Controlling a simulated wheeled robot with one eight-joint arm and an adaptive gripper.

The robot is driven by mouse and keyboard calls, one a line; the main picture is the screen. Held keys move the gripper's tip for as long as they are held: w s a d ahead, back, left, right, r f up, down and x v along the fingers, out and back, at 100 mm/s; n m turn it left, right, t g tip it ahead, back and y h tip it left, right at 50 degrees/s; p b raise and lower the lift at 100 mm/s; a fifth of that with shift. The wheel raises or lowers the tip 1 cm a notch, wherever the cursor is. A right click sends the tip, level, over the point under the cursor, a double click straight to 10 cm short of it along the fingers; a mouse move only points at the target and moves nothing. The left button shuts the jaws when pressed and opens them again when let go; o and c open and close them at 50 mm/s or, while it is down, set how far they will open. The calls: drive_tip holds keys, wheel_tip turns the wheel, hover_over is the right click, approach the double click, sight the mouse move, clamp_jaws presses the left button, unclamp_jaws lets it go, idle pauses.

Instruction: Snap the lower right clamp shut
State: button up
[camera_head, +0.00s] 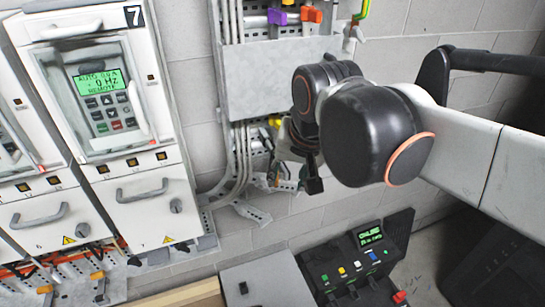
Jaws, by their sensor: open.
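My gripper (311,178) hangs below my black wrist joint at the middle of the view, in front of the wall below a grey box. One dark fingertip shows clearly; the rest is partly hidden by the wrist. It is open, and I see nothing held. Behind and left of it, a small yellow part (275,122) shows among cables on a perforated rail. A purple clamp-like part (277,16) and an orange one (312,14) sit above the box. I cannot tell which part is the lower right clamp, nor its state; my gripper and wrist cover part of this area.
The grey box (262,80) is on the wall with cables beside it. White drive cabinet 7 (130,190) stands left, with handles and orange-tipped cables below. A black control console (350,262) with coloured buttons and a grey box (265,282) stand at the bottom.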

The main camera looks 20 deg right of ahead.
drive_tip(key=w+r+m+g, duration=0.4)
drive_tip(key=w+m+g, duration=0.1)
drive_tip(key=w+m, duration=0.6)
drive_tip(key=f, duration=1.4)
drive_tip(key=shift+s+d, duration=0.15)
drive_tip(key=shift+d, duration=0.15)
clamp_jaws()
